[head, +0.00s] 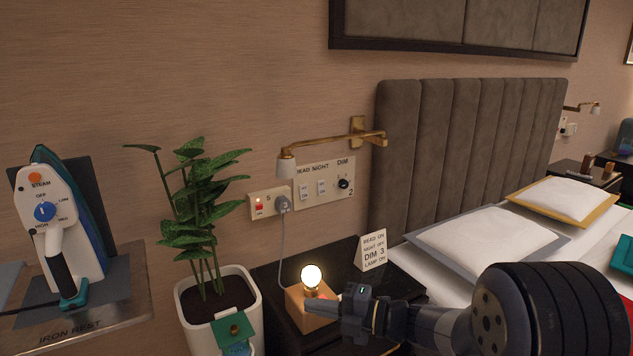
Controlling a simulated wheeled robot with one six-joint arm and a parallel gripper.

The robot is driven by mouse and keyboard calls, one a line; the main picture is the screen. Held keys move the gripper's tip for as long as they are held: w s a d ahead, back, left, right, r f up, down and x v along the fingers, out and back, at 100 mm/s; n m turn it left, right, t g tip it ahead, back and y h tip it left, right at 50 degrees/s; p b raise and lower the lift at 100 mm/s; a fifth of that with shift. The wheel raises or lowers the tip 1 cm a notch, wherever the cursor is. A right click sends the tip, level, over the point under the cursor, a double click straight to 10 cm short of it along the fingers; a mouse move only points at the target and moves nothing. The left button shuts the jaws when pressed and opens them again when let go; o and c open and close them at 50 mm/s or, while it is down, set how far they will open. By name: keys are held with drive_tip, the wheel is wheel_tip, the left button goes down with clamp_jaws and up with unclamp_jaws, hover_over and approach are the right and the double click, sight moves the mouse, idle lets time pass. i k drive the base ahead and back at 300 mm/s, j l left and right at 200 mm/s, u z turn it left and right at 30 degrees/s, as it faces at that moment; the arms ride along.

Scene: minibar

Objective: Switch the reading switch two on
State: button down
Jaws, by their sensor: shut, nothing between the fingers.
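A cream wall panel (325,184) carries the labels READ, NIGHT and DIM, with a small "2" at its lower right. The READ rocker switch (304,191) is the left one; the NIGHT rocker (321,188) is beside it, and a black dial (344,184) sits under DIM. The rockers are too small to tell on from off. A brass reading lamp (287,164) hangs above the panel's left end, with no clear glow. My gripper (314,308) is shut and empty, pointing left over the nightstand, below and apart from the panel.
A lit bulb on a wooden block (312,278) stands at my gripper's tip. A card (373,250) reading "READ ON, NIGHT OFF, DIM 3, LAMP ON" stands on the nightstand (285,272). A socket with a plug (283,204) and hanging cord adjoins the panel. A potted plant (205,225) stands left.

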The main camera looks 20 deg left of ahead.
sight(303, 189)
drive_tip(key=i+l+u, duration=0.1)
drive_tip(key=i, duration=0.75)
drive_tip(key=i+l, duration=0.15)
drive_tip(key=i, duration=0.7)
drive_tip(key=j+u, duration=0.05)
